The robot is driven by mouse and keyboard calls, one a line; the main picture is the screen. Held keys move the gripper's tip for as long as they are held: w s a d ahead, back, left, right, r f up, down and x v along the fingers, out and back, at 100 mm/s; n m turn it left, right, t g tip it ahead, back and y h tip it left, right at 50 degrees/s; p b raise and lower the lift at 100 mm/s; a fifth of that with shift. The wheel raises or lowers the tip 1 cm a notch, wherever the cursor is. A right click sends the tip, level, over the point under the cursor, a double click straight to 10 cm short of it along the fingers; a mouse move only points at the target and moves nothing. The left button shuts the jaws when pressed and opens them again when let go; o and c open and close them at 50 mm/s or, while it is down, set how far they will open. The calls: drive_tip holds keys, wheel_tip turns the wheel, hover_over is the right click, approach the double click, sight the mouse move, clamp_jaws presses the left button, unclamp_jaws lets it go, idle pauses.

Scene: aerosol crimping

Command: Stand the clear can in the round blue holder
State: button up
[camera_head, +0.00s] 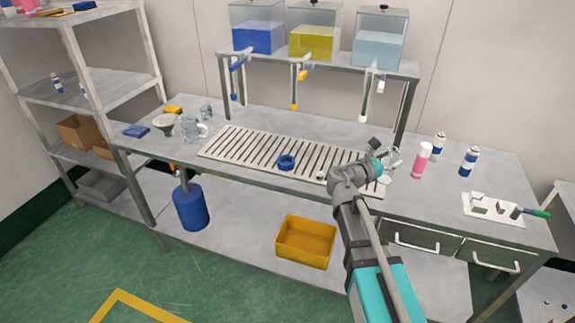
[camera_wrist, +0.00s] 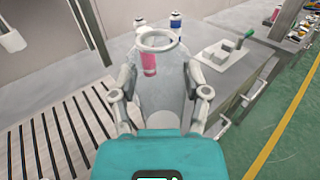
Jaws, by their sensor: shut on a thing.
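The clear can (camera_head: 395,154) is at my gripper (camera_head: 386,165), right of the slatted rack, partly hidden by my arm in the head view. In the wrist view my gripper (camera_wrist: 158,82) is shut on the clear can (camera_wrist: 160,98), with one finger on each side. The can's round open rim (camera_wrist: 142,47) faces up toward the camera, and a pink can shows through it. The round blue holder (camera_head: 287,155) sits empty on the slatted rack, to the left of my gripper. The holder is not visible in the wrist view.
The slatted rack (camera_head: 235,143) lies along the bench. A pink can (camera_head: 421,160) and blue-white cans (camera_head: 469,161) stand to the right, near a white tool plate (camera_head: 490,210). A clear jug (camera_head: 190,128) and a funnel (camera_head: 165,122) are at the left. Dispenser tanks stand behind.

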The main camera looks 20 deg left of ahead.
drive_tip(key=a+n+t+y, duration=0.1)
drive_tip(key=a+n+y, duration=0.4)
drive_tip(key=a, duration=0.9)
drive_tip(key=s+a+r+n+t+y+p, duration=0.1)
drive_tip(key=a+n+t+y, duration=0.1)
drive_tip(key=a+n+y, duration=0.3)
drive_tip(key=a+y, duration=0.4)
drive_tip(key=a, duration=0.5)
drive_tip(key=shift+s+a+r+t+y, duration=0.2)
drive_tip(key=shift+a+t+y, duration=0.1)
drive_tip(key=shift+a+y, duration=0.1)
drive_tip(key=shift+w, duration=0.1)
drive_tip(key=w+a+f+b, duration=0.6)
drive_tip(key=w+f+b, duration=0.2)
drive_tip(key=w, duration=0.3)
drive_tip(key=shift+w+a+f+b, duration=0.15)
drive_tip(key=shift+a+f+b, duration=0.2)
drive_tip(key=shift+f, duration=0.2)
